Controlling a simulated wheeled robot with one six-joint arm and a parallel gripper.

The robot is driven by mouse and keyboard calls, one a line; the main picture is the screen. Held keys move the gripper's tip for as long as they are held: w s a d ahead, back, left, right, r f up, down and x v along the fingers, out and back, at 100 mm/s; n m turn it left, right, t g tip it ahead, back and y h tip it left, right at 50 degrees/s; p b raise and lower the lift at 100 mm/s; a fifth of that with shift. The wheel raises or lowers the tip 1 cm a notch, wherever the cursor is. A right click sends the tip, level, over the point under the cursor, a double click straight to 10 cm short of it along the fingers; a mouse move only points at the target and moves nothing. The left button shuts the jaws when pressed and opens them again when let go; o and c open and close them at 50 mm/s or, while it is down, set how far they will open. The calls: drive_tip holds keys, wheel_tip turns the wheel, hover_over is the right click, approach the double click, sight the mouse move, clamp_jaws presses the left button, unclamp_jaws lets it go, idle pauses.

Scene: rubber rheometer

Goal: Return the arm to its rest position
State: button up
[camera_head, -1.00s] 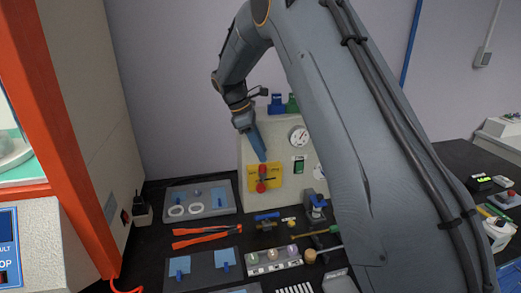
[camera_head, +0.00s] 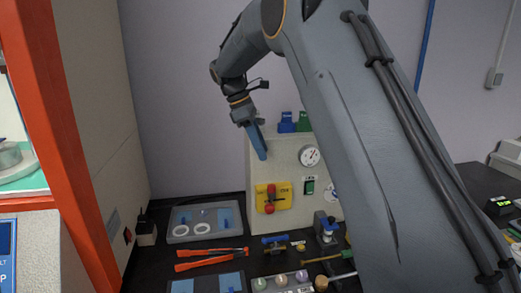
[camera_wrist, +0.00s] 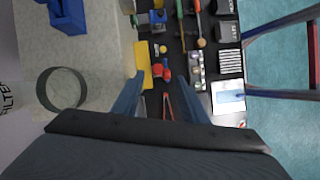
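My arm reaches from the right of the head view up and over to the left. My gripper (camera_head: 258,141) hangs in front of the beige instrument box (camera_head: 292,162), its fingers pointing down, above and apart from the red-handled yellow plate (camera_head: 273,197). In the wrist view my gripper (camera_wrist: 160,95) has its two blue fingers spread wide with nothing between them. The red handle (camera_wrist: 167,72) and the yellow plate (camera_wrist: 143,62) show beyond the gap.
Below lie a grey tray with white rings (camera_head: 204,224), orange-handled tongs (camera_head: 210,257) and several small tools on the black bench. An orange-framed machine (camera_head: 62,150) stands at left. Blue and green pieces (camera_head: 288,122) sit on top of the box.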

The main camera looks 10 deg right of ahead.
drive_tip(key=s+d+f+m+t+y+b, duration=0.1)
drive_tip(key=s+f+m, duration=0.4)
drive_tip(key=s, duration=0.5)
drive_tip(key=s+d+f+m+y+b, duration=0.1)
drive_tip(key=s+f+m+y+b, duration=0.1)
drive_tip(key=s+f+m, duration=0.3)
drive_tip(key=s+d+f+m+t+y+b, duration=0.1)
drive_tip(key=s+f+m+b, duration=0.2)
drive_tip(key=s+f, duration=0.8)
drive_tip(key=s+m, duration=0.2)
drive_tip(key=s, duration=0.1)
drive_tip(key=shift+s+d+t, duration=0.25)
drive_tip(key=shift+s+t, duration=0.05)
drive_tip(key=shift+s, duration=0.1)
